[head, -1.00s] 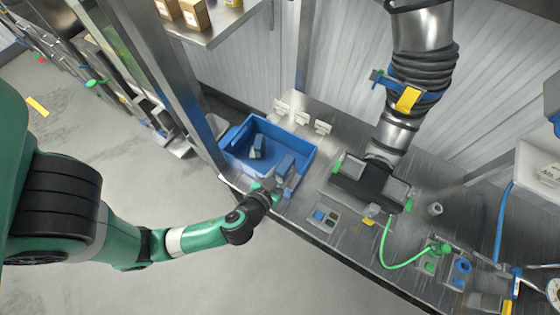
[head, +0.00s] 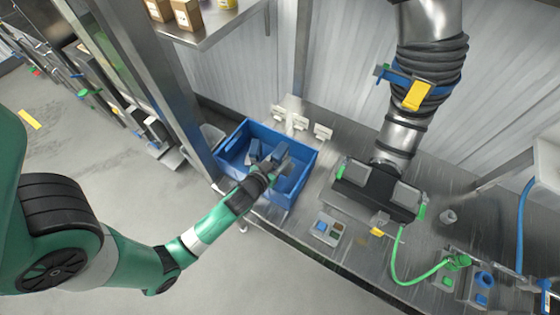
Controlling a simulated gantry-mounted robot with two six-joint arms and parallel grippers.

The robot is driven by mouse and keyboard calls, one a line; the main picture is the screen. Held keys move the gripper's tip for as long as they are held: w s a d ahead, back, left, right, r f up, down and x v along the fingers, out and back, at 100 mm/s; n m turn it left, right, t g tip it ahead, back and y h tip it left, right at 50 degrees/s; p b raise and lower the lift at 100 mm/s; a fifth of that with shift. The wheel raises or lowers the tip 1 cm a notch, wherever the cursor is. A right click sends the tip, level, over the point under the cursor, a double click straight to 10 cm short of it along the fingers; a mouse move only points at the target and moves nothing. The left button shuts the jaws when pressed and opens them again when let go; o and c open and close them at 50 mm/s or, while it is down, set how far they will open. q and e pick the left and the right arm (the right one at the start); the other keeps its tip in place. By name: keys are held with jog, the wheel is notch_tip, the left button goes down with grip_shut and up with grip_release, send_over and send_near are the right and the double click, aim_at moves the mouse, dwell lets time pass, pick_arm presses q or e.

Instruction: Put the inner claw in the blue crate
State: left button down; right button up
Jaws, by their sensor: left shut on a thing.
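The blue crate (head: 307,160) stands on the steel counter at its left end. My left gripper (head: 274,158) is over the crate, its arm reaching in across the front wall. It is shut on a grey-blue piece, the inner claw (head: 280,152), at the gripper's tip. Whether the claw touches the crate floor cannot be told. Another dark grey-blue piece (head: 254,150) lies in the crate just left of the gripper. My right gripper is not in view.
A dark machine with grey pads (head: 374,192) stands under a large steel duct to the right of the crate. A small button box (head: 326,229) and a green hose (head: 394,262) are on the counter. White cards (head: 297,122) stand behind the crate.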

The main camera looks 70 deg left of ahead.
pick_arm(q)
jog(key=shift+f, duration=0.65)
jog(key=shift+r, duration=0.1)
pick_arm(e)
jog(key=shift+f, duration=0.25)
pick_arm(q)
jog(key=shift+f+b, duration=0.65)
jog(key=shift+f, duration=0.05)
jog(key=shift+c, duration=2)
grip_release()
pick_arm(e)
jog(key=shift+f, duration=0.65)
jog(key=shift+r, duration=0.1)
